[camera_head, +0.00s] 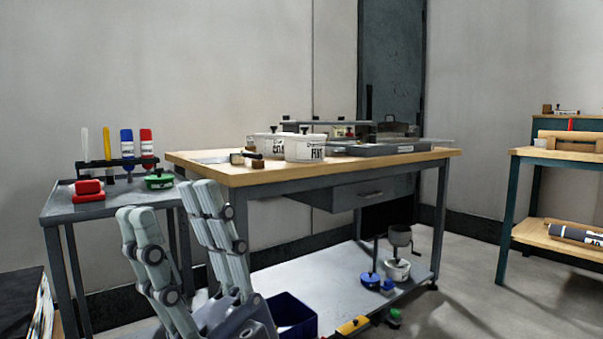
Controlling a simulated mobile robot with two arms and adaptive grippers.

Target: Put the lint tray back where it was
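Two white tubs with dark lettering stand on the wooden bench (240,178): a front tub (305,150) and one behind it to the left (266,143). The lettering is too small to read surely. A flat dark grey tray-like piece (385,150) lies to their right. I cannot tell which thing is the lint tray.
A grey cart (110,208) at left holds a bottle rack, red pieces and a green container (159,180). The bench's lower shelf (320,272) bears a blue bin (293,318) and several small items. Another workbench (560,153) stands at right, with open floor between.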

